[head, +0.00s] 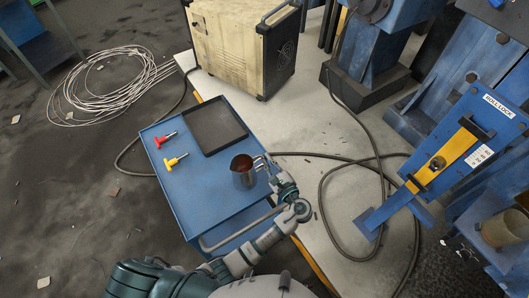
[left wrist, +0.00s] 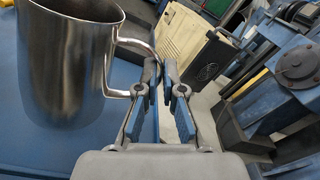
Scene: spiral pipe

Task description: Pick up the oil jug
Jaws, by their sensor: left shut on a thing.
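The oil jug (head: 243,173) is a metal pitcher with brown content, standing upright on the blue cart (head: 200,205) near its right edge. In the left wrist view the jug (left wrist: 68,60) fills the upper left, with its curved handle (left wrist: 140,48) reaching toward my fingers. My left gripper (head: 270,172) is at the jug's right side, at the handle. In the left wrist view my left gripper (left wrist: 163,75) has its fingers closed in on the handle's outer part. The exact contact is partly hidden by the fingers. My right gripper is not in view.
A black tray (head: 215,126), a red-handled tool (head: 165,138) and a yellow-handled tool (head: 175,161) lie on the cart. A beige machine box (head: 238,45) stands behind. Cables (head: 345,165) cross the floor at right, near a blue press (head: 450,160). A coiled wire (head: 115,85) lies left.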

